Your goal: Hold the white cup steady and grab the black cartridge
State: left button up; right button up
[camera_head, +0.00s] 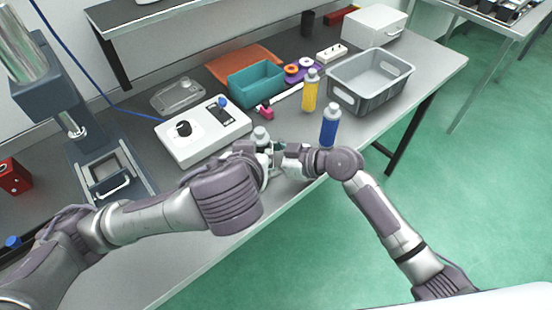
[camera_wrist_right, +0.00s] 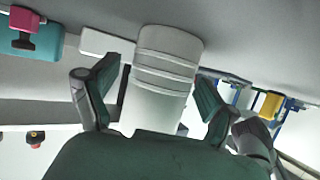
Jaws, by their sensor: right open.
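A white ribbed cylinder (camera_wrist_right: 165,75), which looks like the white cup, stands between the two fingers of my right gripper (camera_wrist_right: 155,95) in the right wrist view. The fingers are open on either side of it, and I see gaps. In the head view a pale rounded top (camera_head: 260,134) shows just behind the grippers. My left gripper (camera_head: 262,158) and right gripper (camera_head: 282,156) are close together near the table's front edge. The left fingers are mostly hidden. I cannot single out the black cartridge with certainty; a black cylinder (camera_head: 307,24) stands at the back.
A blue bottle (camera_head: 329,128) stands just right of my right gripper, with a yellow bottle (camera_head: 310,92) behind it. A grey crate (camera_head: 345,98) is at the right. A white device (camera_head: 205,146) lies behind my left arm, and a teal bin (camera_head: 258,88) is farther back.

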jog(key=shift+w+a+f, duration=0.1)
jog(key=shift+a, duration=0.1)
jog(key=c, duration=1.3)
